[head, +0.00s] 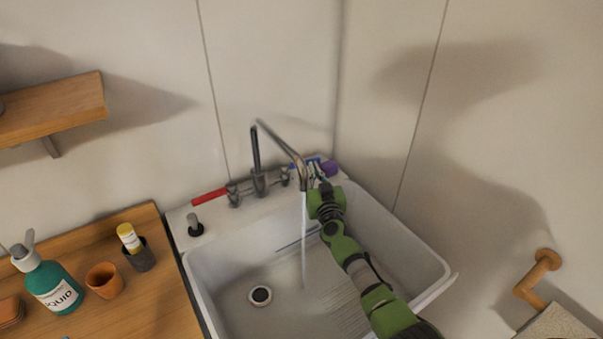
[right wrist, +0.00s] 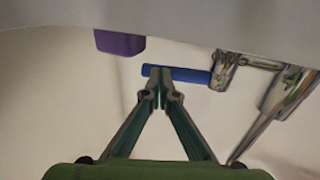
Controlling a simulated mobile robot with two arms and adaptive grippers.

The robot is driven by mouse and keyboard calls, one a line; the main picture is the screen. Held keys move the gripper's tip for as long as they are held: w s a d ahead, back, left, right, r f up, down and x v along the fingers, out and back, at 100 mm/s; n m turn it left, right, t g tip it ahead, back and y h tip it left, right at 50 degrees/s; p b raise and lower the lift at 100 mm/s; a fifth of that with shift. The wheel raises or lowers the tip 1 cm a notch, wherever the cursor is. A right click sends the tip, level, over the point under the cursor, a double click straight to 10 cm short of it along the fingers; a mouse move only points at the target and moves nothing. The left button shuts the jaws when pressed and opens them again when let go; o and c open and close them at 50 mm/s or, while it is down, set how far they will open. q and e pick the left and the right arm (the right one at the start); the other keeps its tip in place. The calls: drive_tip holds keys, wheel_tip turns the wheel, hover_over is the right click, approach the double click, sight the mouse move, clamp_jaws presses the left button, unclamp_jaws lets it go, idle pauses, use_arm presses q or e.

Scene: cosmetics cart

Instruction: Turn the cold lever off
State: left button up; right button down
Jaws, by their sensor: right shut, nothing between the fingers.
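The blue cold lever (head: 303,162) is at the right side of the faucet, on the back ledge of the sink. The faucet spout (head: 281,141) arches forward and a stream of water (head: 304,235) runs from it into the basin. My right gripper (head: 318,172) is shut and empty at the blue lever, beside the spout. In the right wrist view, its closed fingertips (right wrist: 161,90) meet just at the outer part of the blue lever (right wrist: 190,76); I cannot tell if they touch it. The red lever (head: 209,196) points left. My left gripper is not in view.
A purple block (head: 331,168) sits on the ledge right of the blue lever; it also shows in the right wrist view (right wrist: 119,42). The white sink (head: 440,270) has an open basin. A wooden counter (head: 150,300) at left holds a teal soap bottle (head: 52,288) and cups.

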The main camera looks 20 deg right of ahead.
drive_tip(key=shift+w+d+b, duration=0.15)
drive_tip(key=shift+w+d, duration=0.05)
drive_tip(key=shift+w, duration=0.3)
drive_tip(key=shift+w+d+b, duration=0.15)
drive_tip(key=shift+w, duration=0.35)
